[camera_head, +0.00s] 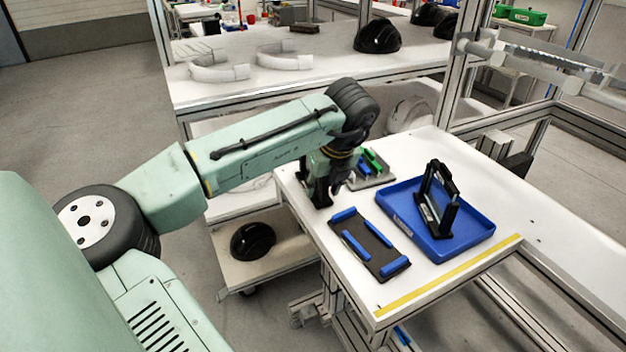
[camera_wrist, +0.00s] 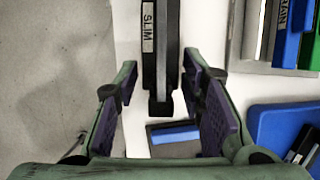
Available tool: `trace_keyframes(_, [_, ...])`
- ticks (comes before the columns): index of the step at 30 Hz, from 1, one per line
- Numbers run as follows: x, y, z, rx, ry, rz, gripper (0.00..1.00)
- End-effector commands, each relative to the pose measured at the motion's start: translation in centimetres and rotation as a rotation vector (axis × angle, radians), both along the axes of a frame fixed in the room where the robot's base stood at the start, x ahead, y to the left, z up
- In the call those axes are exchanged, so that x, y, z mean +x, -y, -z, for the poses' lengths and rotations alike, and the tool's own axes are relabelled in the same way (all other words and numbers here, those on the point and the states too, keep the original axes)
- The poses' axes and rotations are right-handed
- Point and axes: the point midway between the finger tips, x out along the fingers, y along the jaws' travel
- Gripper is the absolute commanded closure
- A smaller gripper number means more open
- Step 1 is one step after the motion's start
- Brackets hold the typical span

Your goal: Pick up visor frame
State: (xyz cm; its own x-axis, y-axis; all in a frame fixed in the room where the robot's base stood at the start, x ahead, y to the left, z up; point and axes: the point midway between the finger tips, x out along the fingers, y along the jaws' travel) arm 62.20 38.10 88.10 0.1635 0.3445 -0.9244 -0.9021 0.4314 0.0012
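A black frame-like part with a "SLIM" label (camera_wrist: 162,50) stands at the table's left edge. In the head view, its dark form (camera_head: 318,190) shows just below my wrist, partly hidden by my gripper (camera_head: 338,176). In the wrist view, my gripper (camera_wrist: 158,78) is open, with one finger on each side of the near end of this part. A gap shows on the left; the right finger is closer, and I cannot tell if it touches. Another black upright frame (camera_head: 439,195) stands in the blue tray (camera_head: 478,226).
A dark plate with blue bars (camera_head: 370,245) lies in front of my gripper. A grey holder with green and blue pieces (camera_head: 372,170) is behind it. Yellow tape (camera_head: 450,276) marks the table's front edge. White curved shells (camera_head: 285,57) and a black helmet (camera_head: 377,37) are on the back table.

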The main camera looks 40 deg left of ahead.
Motion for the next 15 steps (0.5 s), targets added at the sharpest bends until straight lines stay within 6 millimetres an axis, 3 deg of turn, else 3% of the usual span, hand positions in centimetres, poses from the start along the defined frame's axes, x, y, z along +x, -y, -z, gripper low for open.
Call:
trace_keyframes(6, [0.03, -0.04, 0.08, 0.0, 0.002, -0.001, 0.64])
trace_keyframes(15, [0.04, -0.03, 0.05, 0.0, 0.002, -0.001, 0.84])
